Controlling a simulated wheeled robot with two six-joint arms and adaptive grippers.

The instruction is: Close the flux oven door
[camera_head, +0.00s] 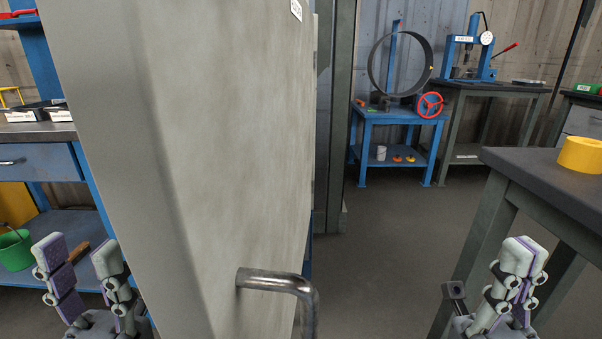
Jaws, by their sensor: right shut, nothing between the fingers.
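A large grey door (215,130), which I take to be the flux oven door, stands open edge-on in front of me and fills the left middle of the head view. A bent metal handle (283,283) sticks out from its lower right side. My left gripper (78,258) is at the lower left, open and empty, to the left of the door and apart from the handle. My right gripper (523,256) is at the lower right, shut and empty, well to the right of the handle. The oven's inside is hidden.
A dark table (540,170) with a yellow roll (581,155) stands close on the right. A blue workbench (40,165) and a green bucket (14,249) are at left. A blue stand (398,117) is at the back. The floor (390,235) between door and table is clear.

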